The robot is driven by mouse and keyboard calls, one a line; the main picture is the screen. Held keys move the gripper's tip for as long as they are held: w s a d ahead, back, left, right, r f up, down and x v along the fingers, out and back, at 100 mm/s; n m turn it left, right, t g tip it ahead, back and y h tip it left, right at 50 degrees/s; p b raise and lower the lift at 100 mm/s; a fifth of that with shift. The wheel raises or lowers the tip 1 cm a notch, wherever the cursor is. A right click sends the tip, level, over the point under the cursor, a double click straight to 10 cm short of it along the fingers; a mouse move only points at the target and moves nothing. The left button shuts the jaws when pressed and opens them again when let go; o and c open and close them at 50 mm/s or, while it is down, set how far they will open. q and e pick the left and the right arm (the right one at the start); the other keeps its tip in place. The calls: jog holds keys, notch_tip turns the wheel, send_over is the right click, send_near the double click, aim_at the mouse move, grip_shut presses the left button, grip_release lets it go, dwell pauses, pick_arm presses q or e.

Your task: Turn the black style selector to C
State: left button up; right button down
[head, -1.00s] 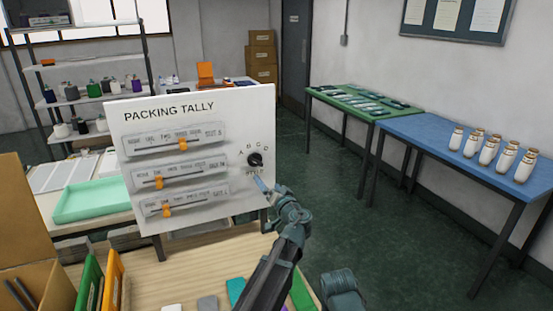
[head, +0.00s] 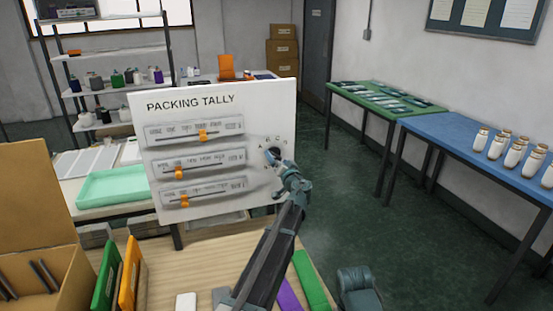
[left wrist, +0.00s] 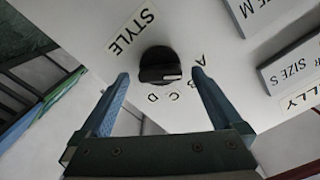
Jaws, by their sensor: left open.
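The white PACKING TALLY board (head: 215,127) stands upright on the wooden table. The black style selector (left wrist: 160,62) is a round knob below the word STYLE in the left wrist view, with letters A, B, C and D around it. Its white mark is on the side towards B, though I cannot tell the exact setting. In the head view the selector is mostly hidden by my left gripper (head: 277,157). That gripper is open, its blue fingers (left wrist: 160,74) on either side of the knob with visible gaps.
Several sliders with orange handles (head: 203,135) sit on the board left of the selector. Green and orange folders (head: 105,275) and a cardboard box (head: 58,280) stand at the front left. The blue table (head: 470,155) is apart at the right.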

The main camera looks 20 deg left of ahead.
pick_arm(q)
jog(key=shift+x, duration=0.85)
jog(key=c, duration=1.4)
